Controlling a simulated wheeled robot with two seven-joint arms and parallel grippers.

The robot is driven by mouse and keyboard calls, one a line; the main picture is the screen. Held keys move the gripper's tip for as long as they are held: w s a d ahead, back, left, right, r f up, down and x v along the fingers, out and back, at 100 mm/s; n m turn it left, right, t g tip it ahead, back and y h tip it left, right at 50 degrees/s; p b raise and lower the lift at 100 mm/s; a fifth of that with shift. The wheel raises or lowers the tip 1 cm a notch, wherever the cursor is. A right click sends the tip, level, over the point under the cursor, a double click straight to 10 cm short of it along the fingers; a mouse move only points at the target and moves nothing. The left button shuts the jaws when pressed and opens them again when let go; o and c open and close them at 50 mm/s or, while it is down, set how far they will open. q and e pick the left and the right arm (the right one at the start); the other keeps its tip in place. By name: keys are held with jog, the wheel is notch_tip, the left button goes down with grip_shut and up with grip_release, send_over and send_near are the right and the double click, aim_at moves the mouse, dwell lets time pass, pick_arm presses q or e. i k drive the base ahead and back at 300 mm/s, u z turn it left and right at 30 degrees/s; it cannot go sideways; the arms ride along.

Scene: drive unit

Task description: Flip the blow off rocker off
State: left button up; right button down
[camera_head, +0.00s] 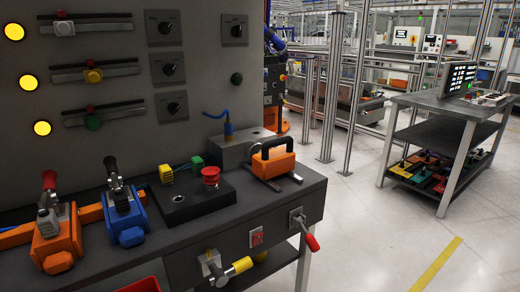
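A small red rocker switch (256,237) sits in the front face of the dark workbench (290,192), between a valve with a yellow handle (238,267) and a lever with a red handle (311,241). It is the only rocker I can make out, and I see no readable label on it. It is too small to tell which side is pressed in. Neither of my grippers is in view, so nothing of mine is seen touching the switch.
On the bench stand an orange clamp (57,240), a blue clamp (124,217), a red mushroom button (211,176) and an orange handled block (272,162). A panel with knobs, sliders and yellow lamps rises behind. Open floor (380,235) lies right, before a grey side table (440,107).

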aim_at(258, 238)
jog(key=u, duration=0.8)
jog(key=k, duration=0.9)
jog(key=z, duration=1.35)
jog(key=i, duration=0.5)
jog(key=u, duration=0.05)
